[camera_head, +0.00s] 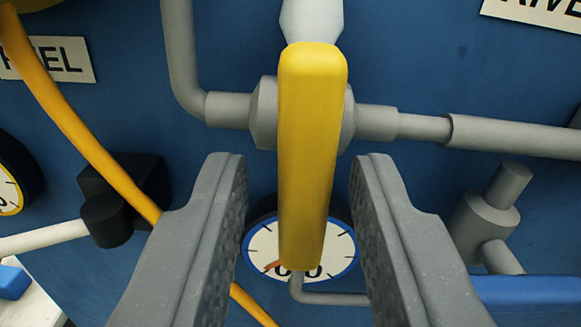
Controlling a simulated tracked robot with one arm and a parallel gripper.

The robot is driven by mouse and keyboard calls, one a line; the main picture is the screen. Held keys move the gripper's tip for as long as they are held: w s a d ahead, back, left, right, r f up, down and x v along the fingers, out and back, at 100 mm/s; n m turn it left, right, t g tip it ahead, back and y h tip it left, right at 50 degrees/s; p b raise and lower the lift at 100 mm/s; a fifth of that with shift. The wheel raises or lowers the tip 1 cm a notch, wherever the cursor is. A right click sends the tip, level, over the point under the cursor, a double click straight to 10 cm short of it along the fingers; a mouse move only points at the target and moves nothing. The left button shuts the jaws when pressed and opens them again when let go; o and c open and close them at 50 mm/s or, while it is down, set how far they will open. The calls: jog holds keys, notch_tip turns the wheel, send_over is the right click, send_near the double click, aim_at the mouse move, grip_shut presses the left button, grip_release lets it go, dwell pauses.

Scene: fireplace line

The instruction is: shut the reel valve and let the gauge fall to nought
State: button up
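A yellow valve lever (312,150) hangs down the middle of the view, crosswise to the grey pipe (425,127) behind it. It joins a grey valve body (264,112). Whether this is the reel valve I cannot tell from a label. My gripper (299,165) is open, one finger on each side of the lever, with a gap visible on both sides. A round white gauge (340,248) sits behind the lever's lower end, which hides part of its face. Its orange needle (272,265) shows at the lower left of the dial; the exact reading is unclear.
A yellow hose (72,118) crosses the left side, over a partly covered label (68,60) ending in "EL". A black fitting (122,200) and part of another gauge (10,190) are at left. A grey stub (487,212) stands right of my gripper. A blue panel backs everything.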

jog(key=s+b, duration=0.1)
jog(key=s, duration=0.4)
jog(key=shift+s+b, duration=0.3)
jog(key=shift+s, duration=0.05)
jog(key=s, duration=1.4)
jog(key=s+r+g, duration=0.1)
jog(key=s+r, duration=0.2)
jog(key=r, duration=0.5)
jog(key=s+r, duration=0.3)
jog(key=r, duration=0.5)
jog(key=s+r+m+g, duration=0.1)
jog(key=s+r, duration=0.2)
jog(key=r, duration=0.5)
jog(key=shift+g, duration=0.3)
jog(key=shift+w+a+f, duration=0.1)
jog(key=shift+a, duration=0.05)
